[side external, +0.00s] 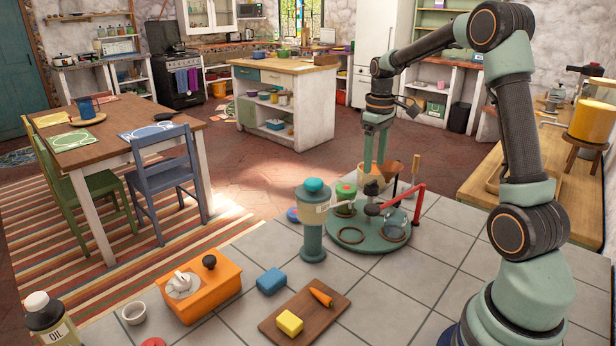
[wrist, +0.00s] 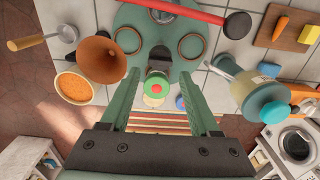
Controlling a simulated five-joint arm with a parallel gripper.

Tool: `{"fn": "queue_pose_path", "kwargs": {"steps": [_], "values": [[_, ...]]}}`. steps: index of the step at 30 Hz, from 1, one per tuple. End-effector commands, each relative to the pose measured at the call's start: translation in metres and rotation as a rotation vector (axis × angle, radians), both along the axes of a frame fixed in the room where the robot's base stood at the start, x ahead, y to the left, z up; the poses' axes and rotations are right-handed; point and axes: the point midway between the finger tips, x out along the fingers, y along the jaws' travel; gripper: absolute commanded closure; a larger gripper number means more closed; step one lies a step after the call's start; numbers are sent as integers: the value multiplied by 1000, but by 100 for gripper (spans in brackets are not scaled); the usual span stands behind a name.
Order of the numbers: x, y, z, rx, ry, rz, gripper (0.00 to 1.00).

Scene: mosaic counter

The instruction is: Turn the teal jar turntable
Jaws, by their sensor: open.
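The teal jar turntable (side external: 345,242) lies flat on the tiled counter. It carries a jar with a green lid and red knob (side external: 345,190), empty-looking ring seats (side external: 394,232) and a dark central knob. A red bar (side external: 400,197) reaches over its right side. My gripper (side external: 375,164) points down over the far side of the turntable, apart from it. In the wrist view the fingers are open and empty, and the green-lidded jar (wrist: 157,87) shows in the gap between them, seemingly below the tips. The turntable plate (wrist: 145,42) shows beyond them.
A cream-and-teal dispenser (side external: 313,240) stands close left of the turntable. A brown funnel (wrist: 103,60) and a bowl of orange grains (wrist: 73,88) stand close by on the other side. An orange box (side external: 205,295), blue block (side external: 271,281) and cutting board (side external: 290,328) lie nearer.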

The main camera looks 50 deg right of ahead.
Motion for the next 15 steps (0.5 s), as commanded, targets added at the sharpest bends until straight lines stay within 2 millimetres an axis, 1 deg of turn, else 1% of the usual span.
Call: {"fn": "queue_pose_path", "kwargs": {"steps": [1,6,10,15], "values": [[-1,1,-12,3,5,0,38],[-1,1,-39,1,2,0,38],[-1,1,-52,1,2,0,38],[0,1,-59,0,0,0,38]]}}
